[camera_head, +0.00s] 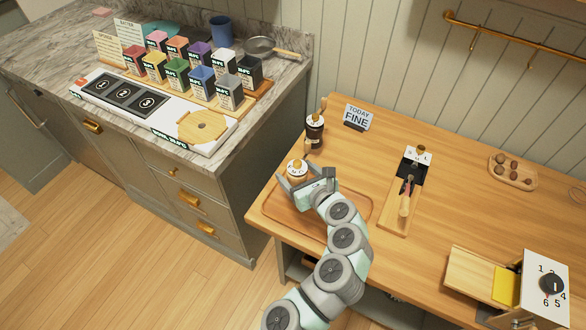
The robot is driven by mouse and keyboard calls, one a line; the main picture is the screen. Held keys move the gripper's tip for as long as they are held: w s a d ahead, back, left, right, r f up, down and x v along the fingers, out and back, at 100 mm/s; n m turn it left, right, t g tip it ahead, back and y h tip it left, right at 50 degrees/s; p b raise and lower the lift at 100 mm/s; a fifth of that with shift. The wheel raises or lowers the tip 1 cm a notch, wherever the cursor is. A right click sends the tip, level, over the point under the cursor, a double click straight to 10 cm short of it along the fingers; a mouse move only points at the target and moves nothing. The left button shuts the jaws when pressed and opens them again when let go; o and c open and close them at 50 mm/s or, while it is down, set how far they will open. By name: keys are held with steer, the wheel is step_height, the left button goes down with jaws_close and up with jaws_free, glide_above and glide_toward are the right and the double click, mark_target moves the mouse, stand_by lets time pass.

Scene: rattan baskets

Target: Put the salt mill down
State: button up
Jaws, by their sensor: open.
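A light wooden mill with a white top (297,168), which looks like the salt mill, stands upright at the back left of a wooden tray (276,216) on the wooden table. My gripper (304,180) is open at this mill, with its jaws low around or beside it. The jaws hide the mill's lower part, so I cannot tell whether they touch it or exactly where its base rests. A dark brown mill with a white top (315,131) stands upright behind it, apart from my gripper.
A small "TODAY FINE" sign (357,117) stands behind the tray. To the right are a long board (396,222) with a wood-handled tool, and a small tray (512,171) with several brown balls. A marble counter (60,62) with several coloured boxes stands at the left.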

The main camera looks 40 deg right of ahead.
steer(key=p+v, duration=0.1)
steer(key=v, duration=0.8)
steer(key=shift+s, duration=0.3)
steer(key=shift+r, duration=0.15)
